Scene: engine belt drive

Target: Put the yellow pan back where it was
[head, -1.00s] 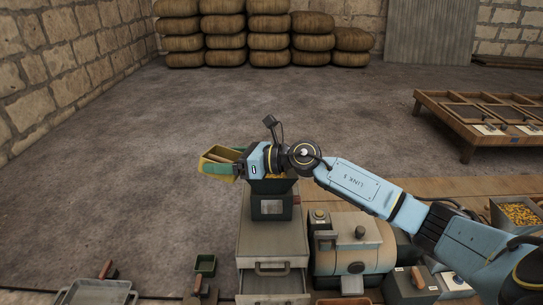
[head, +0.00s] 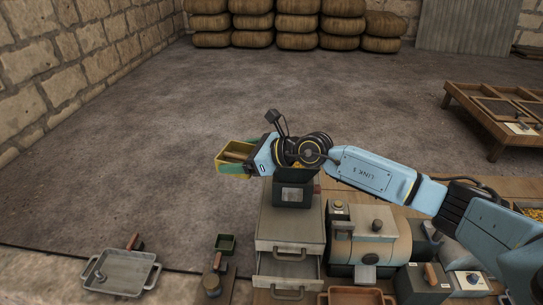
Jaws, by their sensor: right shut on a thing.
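The yellow pan (head: 233,168) is a small open-topped box with a green side, held out left of the dark box on the cabinet, above the floor in the head view. My right gripper (head: 254,160) reaches in from the right and is shut on the pan at its right end. The gripper's fingers are largely hidden behind the blue wrist housing. A brownish inside shows in the pan; I cannot tell whether anything lies in it. My left gripper is not in view.
A grey cabinet with drawers (head: 290,232) carries a dark box (head: 293,193) beneath my right wrist. A rounded machine (head: 373,243) stands to its right. Open floor lies beyond.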

